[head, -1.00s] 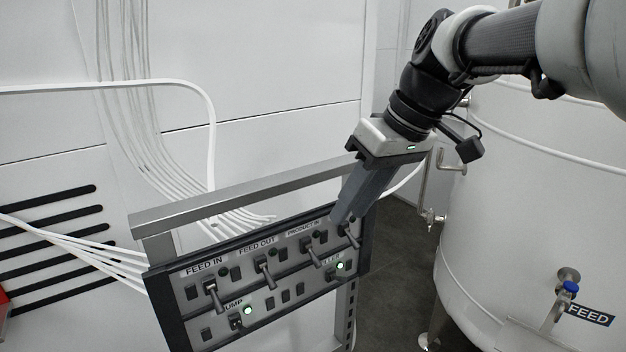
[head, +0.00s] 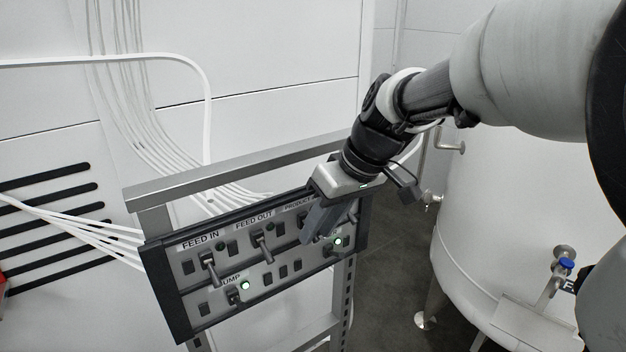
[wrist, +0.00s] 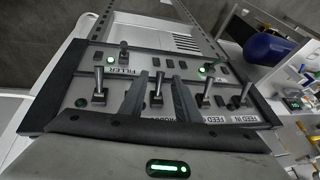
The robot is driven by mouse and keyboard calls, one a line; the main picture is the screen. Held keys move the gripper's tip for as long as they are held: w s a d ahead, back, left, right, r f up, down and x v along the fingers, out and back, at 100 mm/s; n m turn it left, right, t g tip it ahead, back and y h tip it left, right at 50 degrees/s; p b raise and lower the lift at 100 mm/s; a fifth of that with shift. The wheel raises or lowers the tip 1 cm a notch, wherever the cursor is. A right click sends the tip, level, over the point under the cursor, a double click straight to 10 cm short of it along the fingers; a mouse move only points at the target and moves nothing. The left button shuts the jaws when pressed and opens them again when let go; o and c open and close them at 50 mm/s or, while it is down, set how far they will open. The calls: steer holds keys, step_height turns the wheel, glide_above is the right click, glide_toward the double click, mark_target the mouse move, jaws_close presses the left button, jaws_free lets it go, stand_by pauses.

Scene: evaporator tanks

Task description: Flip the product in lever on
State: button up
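The product in lever (wrist: 158,86) is a small metal toggle on a grey control panel (head: 178,285). In the wrist view it stands between my two fingers, its handle pointing the same way as its neighbours' handles. My gripper (wrist: 160,80) is open, with one dark finger on each side of the lever; I cannot tell whether either touches it. In the head view my gripper (head: 306,238) reaches down over the panel and hides most of this lever and part of its label.
The feed out lever (wrist: 205,92) and feed in lever (wrist: 240,96) stand to the right in the wrist view, another lever (wrist: 98,86) to the left. Green lights glow on the lower row, including by the pump switch (head: 244,285). A large white tank (head: 480,230) stands right.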

jaws_close()
steer(key=r+g+p, duration=0.1)
steer(key=p, duration=0.3)
steer(key=r+g+h+p, duration=0.1)
steer(key=p, duration=0.3)
steer(key=shift+w+a+g+h+p, duration=0.2)
steer(key=shift+w+g+h+p, duration=0.1)
steer(key=shift+p, duration=0.1)
steer(key=shift+f+g+h+p, duration=0.3)
steer(key=shift+g+h+p, duration=0.1)
steer(key=shift+p, duration=0.35)
jaws_free()
step_height(320, 180, up, 17)
steer(key=w+d, duration=0.1)
steer(key=d, duration=0.2)
steer(key=shift+w+p, duration=0.35)
steer(key=shift+w, duration=0.05)
